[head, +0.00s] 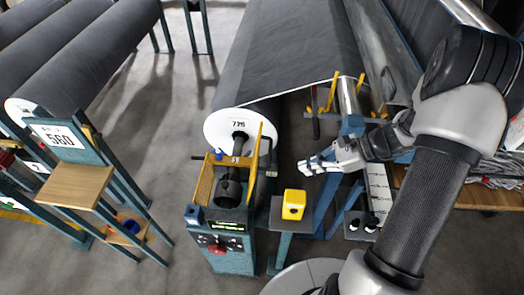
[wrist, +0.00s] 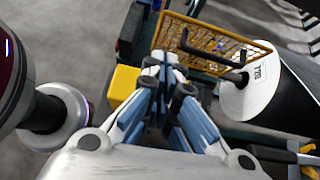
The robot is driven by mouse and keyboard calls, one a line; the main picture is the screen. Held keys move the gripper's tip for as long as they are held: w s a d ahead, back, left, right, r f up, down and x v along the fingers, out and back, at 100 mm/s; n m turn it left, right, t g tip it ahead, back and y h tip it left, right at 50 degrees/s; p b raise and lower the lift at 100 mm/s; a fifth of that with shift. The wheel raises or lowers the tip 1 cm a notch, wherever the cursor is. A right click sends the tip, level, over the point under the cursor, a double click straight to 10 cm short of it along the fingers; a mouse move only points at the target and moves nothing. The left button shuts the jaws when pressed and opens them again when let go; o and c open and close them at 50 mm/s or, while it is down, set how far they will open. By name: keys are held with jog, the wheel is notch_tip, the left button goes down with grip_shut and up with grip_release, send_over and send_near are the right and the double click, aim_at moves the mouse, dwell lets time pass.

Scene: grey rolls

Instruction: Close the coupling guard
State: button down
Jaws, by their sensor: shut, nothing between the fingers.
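The yellow coupling guard (head: 205,182) stands at the end of the grey roll, around the dark coupling (head: 230,188). One yellow panel is left of the coupling and another yellow edge rises right of it; the coupling shows from above between them. In the wrist view a yellow mesh panel of the guard (wrist: 222,45) with a dark bar handle (wrist: 195,45) lies beyond my fingers. My gripper (head: 304,165) is shut and empty, right of the guard and apart from it. Its fingers (wrist: 172,62) point toward the mesh in the wrist view.
A yellow box (head: 293,204) sits on a small stand just below my gripper; it also shows in the wrist view (wrist: 123,84). A control box (head: 220,250) with a red button stands below the guard. The roll's white end (head: 222,124) is behind the guard.

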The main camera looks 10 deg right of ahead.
jog(key=w+a+r+b+x, duration=0.1)
jog(key=b+x, duration=0.2)
jog(key=x, duration=1)
jog(key=shift+r+m, duration=0.3)
jog(key=shift+r, duration=0.1)
jog(key=shift+w, duration=0.15)
